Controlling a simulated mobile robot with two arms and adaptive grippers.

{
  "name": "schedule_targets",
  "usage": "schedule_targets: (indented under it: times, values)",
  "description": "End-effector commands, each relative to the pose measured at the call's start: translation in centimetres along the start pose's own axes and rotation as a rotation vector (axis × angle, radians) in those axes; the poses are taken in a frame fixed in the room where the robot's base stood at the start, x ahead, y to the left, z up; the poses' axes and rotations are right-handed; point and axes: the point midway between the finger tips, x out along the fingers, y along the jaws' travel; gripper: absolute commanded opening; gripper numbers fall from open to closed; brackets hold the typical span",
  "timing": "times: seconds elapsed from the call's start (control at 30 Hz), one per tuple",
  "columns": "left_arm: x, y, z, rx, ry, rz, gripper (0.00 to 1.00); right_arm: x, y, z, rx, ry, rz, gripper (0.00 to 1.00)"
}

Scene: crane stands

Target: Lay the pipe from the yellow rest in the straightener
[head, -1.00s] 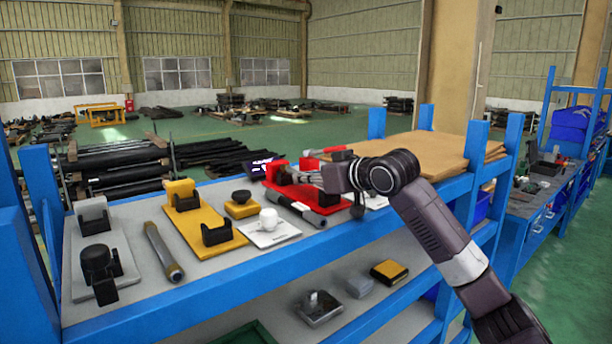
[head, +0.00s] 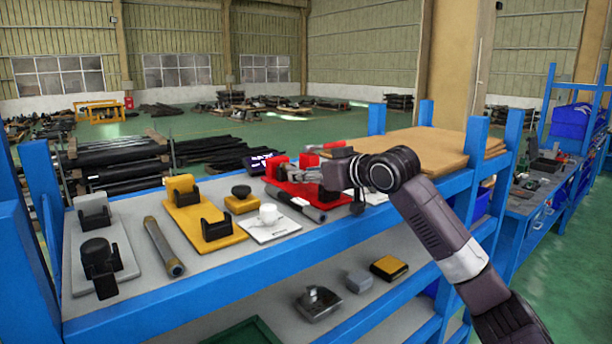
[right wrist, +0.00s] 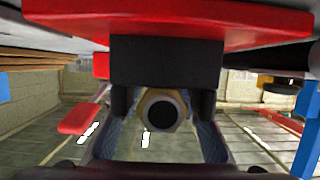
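The yellow rest (head: 203,220) has two black cradles and is empty. A dark pipe (head: 160,245) lies on the bench left of it. The red stand, seemingly the straightener (head: 284,183), stands further right. In the right wrist view, its red base (right wrist: 170,22) and black cradle (right wrist: 165,62) show upside down. A pipe with a brass-coloured end (right wrist: 163,111) sits at the cradle, end towards the camera. My right gripper (head: 290,175) is at the red stand. Its fingers stand either side of this pipe, with gaps visible. In the head view my gripper hides this pipe. My left gripper is out of view.
Another dark pipe (head: 295,203) lies in front of the red stand. A grey stand (head: 98,222) is at the left end. Brown sheets (head: 425,147) lie behind my right arm.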

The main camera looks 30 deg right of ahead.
Motion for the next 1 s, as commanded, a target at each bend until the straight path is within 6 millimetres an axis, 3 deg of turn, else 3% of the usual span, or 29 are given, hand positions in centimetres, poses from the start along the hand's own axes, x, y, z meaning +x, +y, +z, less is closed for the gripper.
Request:
schedule_targets:
  times: [0.23, 0.7, 1.0]
  values:
    - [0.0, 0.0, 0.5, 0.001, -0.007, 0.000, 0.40, -1.0, 0.1, 0.1, -0.002, -0.002, 0.001, 0.32]
    - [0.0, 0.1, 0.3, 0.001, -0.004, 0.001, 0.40, -9.8, 0.0, 0.2, -0.003, -0.004, 0.002, 0.32]
    - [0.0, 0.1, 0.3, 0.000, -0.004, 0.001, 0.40, -11.8, 0.0, 0.1, 0.000, -0.001, -0.001, 0.32]
